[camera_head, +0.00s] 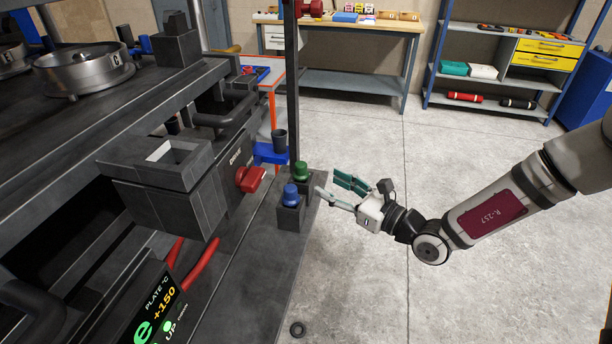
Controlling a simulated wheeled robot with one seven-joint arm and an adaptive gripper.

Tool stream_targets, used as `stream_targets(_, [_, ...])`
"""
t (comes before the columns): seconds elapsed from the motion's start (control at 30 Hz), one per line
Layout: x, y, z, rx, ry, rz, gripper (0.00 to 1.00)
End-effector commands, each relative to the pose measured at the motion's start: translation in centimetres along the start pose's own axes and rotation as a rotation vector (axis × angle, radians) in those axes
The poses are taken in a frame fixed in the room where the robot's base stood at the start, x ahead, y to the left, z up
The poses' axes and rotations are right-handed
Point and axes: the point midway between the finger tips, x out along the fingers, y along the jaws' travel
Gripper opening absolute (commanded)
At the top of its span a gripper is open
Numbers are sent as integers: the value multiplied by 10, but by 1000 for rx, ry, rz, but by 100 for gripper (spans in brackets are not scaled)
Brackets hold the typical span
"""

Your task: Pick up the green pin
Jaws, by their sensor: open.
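The green pin (301,169) stands upright in a dark block on the press's base, close to the dark upright post. A blue pin (290,193) stands in a similar block just in front and to the left of it. My gripper (333,188) is open and empty. It reaches in from the right with its fingers pointing left toward the pins. In the picture its fingertips lie just right of and slightly below the green pin. I cannot tell from this one view how far apart they are in depth.
The press (145,185) with a red knob (250,179) fills the left side. A dark post (293,90) rises beside the pins. A workbench (350,25) and a shelf (500,60) stand at the back. The floor right of the press is clear, except for a small dark ring (297,323).

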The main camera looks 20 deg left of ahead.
Motion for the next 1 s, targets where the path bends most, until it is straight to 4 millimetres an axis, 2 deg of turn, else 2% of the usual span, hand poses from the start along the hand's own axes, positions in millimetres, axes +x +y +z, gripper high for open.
stream_targets(0.1, [24,0,1,-2,-2,2,48])
stream_targets(0.23, [44,0,0,-2,0,2,48])
stream_targets(0.47, [59,-1,1,-2,0,2,48])
stream_targets(0.8, [102,-6,4,-3,0,3,48])
stream_targets(1.0, [108,-7,4,-2,2,1,48])
